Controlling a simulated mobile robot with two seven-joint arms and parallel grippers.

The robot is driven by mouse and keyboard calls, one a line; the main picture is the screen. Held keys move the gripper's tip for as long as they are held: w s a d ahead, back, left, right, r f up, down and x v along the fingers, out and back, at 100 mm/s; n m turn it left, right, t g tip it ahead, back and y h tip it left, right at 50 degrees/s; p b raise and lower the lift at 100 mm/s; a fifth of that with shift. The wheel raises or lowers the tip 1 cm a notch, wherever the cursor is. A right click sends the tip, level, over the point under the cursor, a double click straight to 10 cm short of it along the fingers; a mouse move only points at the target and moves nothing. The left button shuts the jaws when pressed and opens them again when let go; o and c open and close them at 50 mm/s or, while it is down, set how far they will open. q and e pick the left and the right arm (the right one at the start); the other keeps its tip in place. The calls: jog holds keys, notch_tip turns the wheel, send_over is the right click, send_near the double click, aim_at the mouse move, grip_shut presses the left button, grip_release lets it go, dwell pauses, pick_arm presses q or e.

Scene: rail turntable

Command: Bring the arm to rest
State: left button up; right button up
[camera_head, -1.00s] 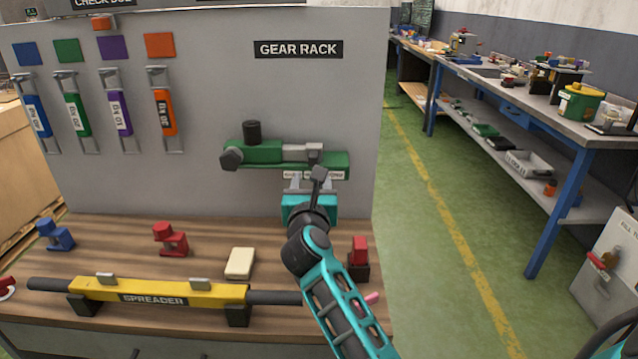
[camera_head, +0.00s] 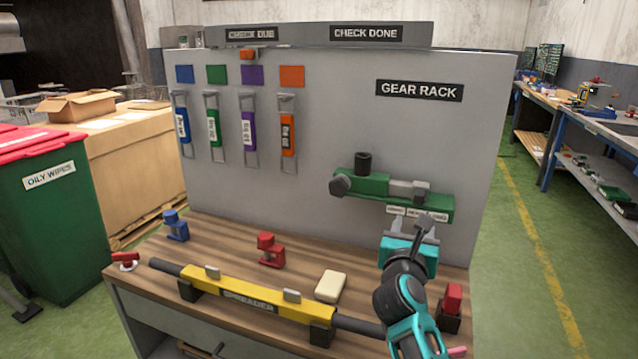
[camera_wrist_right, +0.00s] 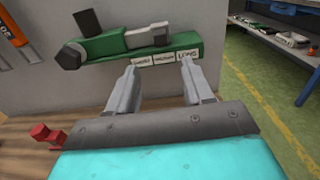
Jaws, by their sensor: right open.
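My right arm reaches in from the lower right of the head view, teal and dark grey. Its gripper (camera_head: 412,228) is in front of the gear rack panel (camera_head: 487,150), just below the green tool (camera_head: 392,196) mounted there. In the right wrist view the two grey fingers (camera_wrist_right: 160,82) stand apart with nothing between them. The green tool also shows in that view (camera_wrist_right: 100,48), beyond and above the fingertips, with small white labels (camera_wrist_right: 165,57) under it. My left gripper is in neither view.
The wooden bench top (camera_head: 225,250) bears a yellow spreader bar (camera_head: 250,297), a red clamp-like piece (camera_head: 271,250), a blue one (camera_head: 176,225) and a cream block (camera_head: 331,286). Coloured tags (camera_head: 288,135) hang on the panel. A green bin (camera_head: 50,215) stands left. Floor is clear right of the bench.

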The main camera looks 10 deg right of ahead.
jog(key=s+a+f+n+t+y, duration=0.2)
jog(key=s+a+f+n+y, duration=0.35)
jog(key=n, duration=0.85)
jog(key=s+a+f+n+t+y, duration=0.2)
jog(key=s+a+f+n+y, duration=0.3)
jog(key=n, duration=1)
jog(key=s+a+f+n+g+y, duration=0.1)
jog(key=s+f+n+g, duration=0.7)
jog(key=s+f+n, duration=0.7)
jog(key=shift+s+f+n, duration=0.4)
jog(key=shift+s+f, duration=0.4)
